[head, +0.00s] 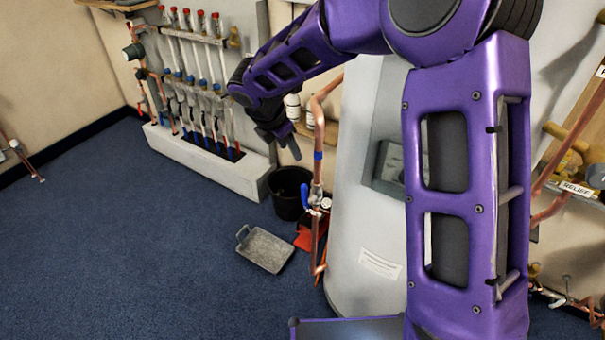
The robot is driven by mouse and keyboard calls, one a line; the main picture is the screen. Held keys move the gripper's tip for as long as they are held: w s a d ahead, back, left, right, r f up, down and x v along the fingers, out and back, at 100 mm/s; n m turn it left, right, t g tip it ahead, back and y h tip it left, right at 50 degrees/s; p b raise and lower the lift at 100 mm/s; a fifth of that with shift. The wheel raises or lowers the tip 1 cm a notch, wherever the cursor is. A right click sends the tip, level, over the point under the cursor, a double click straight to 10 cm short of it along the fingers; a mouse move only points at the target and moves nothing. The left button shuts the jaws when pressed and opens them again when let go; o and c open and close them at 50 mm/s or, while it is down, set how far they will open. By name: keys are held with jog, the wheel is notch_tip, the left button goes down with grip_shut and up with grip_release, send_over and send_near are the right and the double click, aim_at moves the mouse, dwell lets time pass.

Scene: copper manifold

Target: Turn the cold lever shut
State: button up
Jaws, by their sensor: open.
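A blue lever (305,196) sits on a valve on the upright copper pipe (317,178), in front of the white tank. It looks roughly in line with the pipe, standing just to its left, though it is small here. A blue band (318,155) marks the pipe above it. I take this as the cold lever; no label for it is readable. My gripper (279,147) is open, above and to the left of the lever and apart from it. Its dark fingers point down and nothing shows between them.
A black bucket (288,193), a grey metal tray (265,249) and a red item (308,236) are on the floor near the pipe. The white tank (357,225) stands right behind it. A manifold with a pale plinth (215,166) lines the left wall. Blue carpet is clear at left.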

jog(key=s+f+n+g, duration=0.1)
jog(key=s+f, duration=0.1)
jog(key=s, duration=0.1)
jog(key=b, duration=0.4)
send_over(307, 204)
notch_tip(307, 204, down, 16)
jog(key=shift+r, duration=0.1)
grip_shut()
dwell(1.0)
